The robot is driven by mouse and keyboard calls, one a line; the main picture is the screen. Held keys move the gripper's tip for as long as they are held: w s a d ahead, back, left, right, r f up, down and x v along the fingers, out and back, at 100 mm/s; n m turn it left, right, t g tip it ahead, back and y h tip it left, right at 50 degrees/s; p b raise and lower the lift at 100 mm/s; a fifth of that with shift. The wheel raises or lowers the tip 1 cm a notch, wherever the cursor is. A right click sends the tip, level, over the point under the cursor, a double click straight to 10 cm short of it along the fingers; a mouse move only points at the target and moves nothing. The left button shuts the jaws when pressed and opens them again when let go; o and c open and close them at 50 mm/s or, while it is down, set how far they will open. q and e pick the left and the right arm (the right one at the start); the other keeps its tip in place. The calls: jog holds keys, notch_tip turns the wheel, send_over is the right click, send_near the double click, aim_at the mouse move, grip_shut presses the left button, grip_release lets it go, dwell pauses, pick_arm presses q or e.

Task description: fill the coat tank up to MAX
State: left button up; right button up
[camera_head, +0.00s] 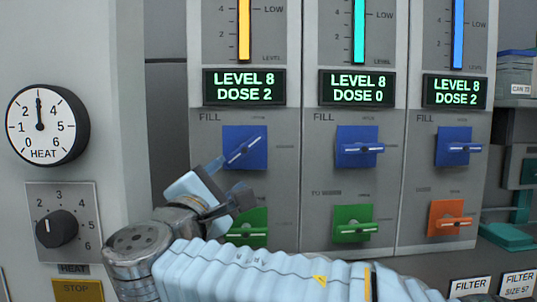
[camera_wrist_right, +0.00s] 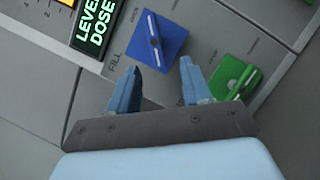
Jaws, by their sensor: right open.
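Three tank columns stand side by side; none shows a readable "coat" label. The left one has a yellow level bar (camera_head: 244,30) and a display (camera_head: 244,87) reading LEVEL 8, DOSE 2. Its blue FILL valve (camera_head: 243,147) has a slanted handle; it also shows in the wrist view (camera_wrist_right: 157,40). The green valve (camera_head: 248,228) below is partly hidden by my gripper; it also shows in the wrist view (camera_wrist_right: 234,77). My right gripper (camera_head: 232,182) is open and empty, just below the blue valve, apart from it. In the wrist view its fingertips (camera_wrist_right: 160,66) point towards the panel. My left gripper is out of view.
The middle column's display (camera_head: 357,88) reads LEVEL 8, DOSE 0; the right one's (camera_head: 457,91) LEVEL 8, DOSE 2. Their blue valves (camera_head: 360,148) (camera_head: 459,147) have level handles. A HEAT gauge (camera_head: 46,126) and black knob (camera_head: 57,229) are at left. Shelves are at right.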

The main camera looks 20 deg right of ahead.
aim_at(245, 150)
jog(key=shift+n, duration=0.3)
jog(key=p+x, duration=0.1)
jog(key=x, duration=0.3)
jog(key=p+x, duration=0.1)
jog(key=x, duration=0.4)
jog(key=p+x, duration=0.1)
jog(key=x, duration=0.3)
jog(key=shift+w+a+r, duration=0.2)
jog(key=shift+r, duration=0.25)
grip_shut()
